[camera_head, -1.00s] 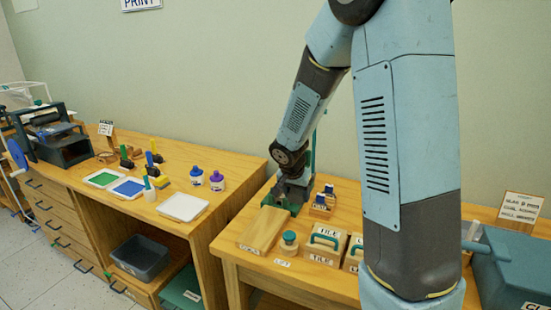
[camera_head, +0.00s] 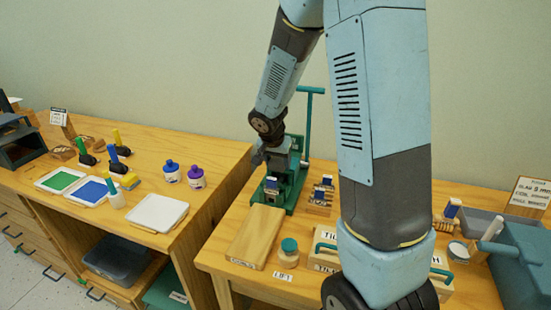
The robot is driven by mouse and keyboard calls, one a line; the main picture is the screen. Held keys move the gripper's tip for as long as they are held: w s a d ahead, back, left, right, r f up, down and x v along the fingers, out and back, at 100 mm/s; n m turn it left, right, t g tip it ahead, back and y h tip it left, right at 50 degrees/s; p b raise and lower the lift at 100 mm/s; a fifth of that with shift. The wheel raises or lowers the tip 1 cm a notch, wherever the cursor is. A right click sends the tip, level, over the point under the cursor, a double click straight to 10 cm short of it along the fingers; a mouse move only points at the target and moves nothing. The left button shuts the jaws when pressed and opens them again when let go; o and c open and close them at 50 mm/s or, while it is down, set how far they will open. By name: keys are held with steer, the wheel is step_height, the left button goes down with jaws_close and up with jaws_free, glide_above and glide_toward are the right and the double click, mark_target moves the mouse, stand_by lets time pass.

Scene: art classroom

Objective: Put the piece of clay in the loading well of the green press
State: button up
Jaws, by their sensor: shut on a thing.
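The green press (camera_head: 292,197) stands near the back of the right-hand table, with its tall post and crossbar handle (camera_head: 310,90) rising behind my arm. My gripper (camera_head: 271,176) is at the left front of the press and partly covers it. The piece is close to the press's lower part. I cannot tell whether it touches the press. The loading well is hidden or too small to make out.
A wooden board (camera_head: 254,238) and a teal-lidded jar (camera_head: 288,252) stand in front of the press. A small wooden rack with blue-faced pieces (camera_head: 320,195) is to its right. Handled tile boxes (camera_head: 327,248) are farther right. A gap separates the left workbench (camera_head: 235,160).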

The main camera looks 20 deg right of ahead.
steer(key=shift+a+f, duration=0.25)
steer(key=shift+f, duration=3.3)
steer(key=shift+s+a, duration=0.1)
steer(key=shift+s, duration=0.1)
steer(key=o, duration=1.2)
steer(key=shift+o, duration=0.2)
steer(key=shift+r, duration=4)
